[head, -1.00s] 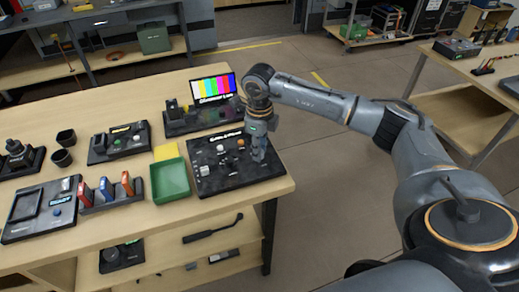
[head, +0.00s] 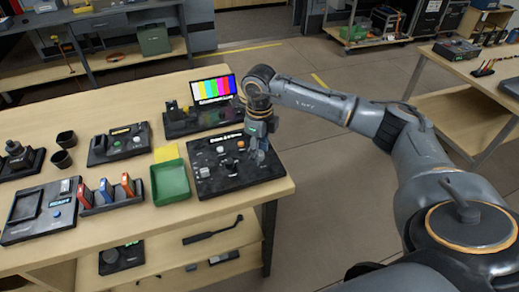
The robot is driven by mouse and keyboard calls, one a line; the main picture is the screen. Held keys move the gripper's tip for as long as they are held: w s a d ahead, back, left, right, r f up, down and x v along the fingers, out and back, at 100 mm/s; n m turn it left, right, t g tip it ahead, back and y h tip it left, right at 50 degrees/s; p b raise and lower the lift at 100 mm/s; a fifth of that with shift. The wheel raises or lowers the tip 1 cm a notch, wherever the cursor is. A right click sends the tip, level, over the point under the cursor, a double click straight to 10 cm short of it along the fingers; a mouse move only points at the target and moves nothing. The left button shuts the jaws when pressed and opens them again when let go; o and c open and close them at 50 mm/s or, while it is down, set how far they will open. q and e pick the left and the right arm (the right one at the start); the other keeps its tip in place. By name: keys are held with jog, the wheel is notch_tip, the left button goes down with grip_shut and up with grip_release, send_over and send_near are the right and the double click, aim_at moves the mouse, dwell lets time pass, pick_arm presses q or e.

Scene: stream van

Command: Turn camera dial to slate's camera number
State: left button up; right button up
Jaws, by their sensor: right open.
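A black control panel (head: 225,176) lies at the right front corner of the wooden table. It carries a few small knobs, one orange-topped knob (head: 240,144) near its upper middle and a pale cube-like knob (head: 204,172) at its left. Its lettering is too small to read, and I cannot tell which knob is the camera dial. A screen with colour bars (head: 213,88) stands behind it, with a caption strip too small to read. My right gripper (head: 259,157) is open and points down over the panel's right part. Whether it touches the panel is unclear. My left gripper is not in view.
A green tray (head: 170,181) sits just left of the panel, with a yellow note (head: 166,152) behind it. A rack with red, blue and orange items (head: 106,194) stands further left. Two dark cups (head: 66,138) are farther back.

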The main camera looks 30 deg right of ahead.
notch_tip(320, 180, up, 12)
dwell(0.4)
jog(key=shift+f, duration=0.1)
dwell(0.4)
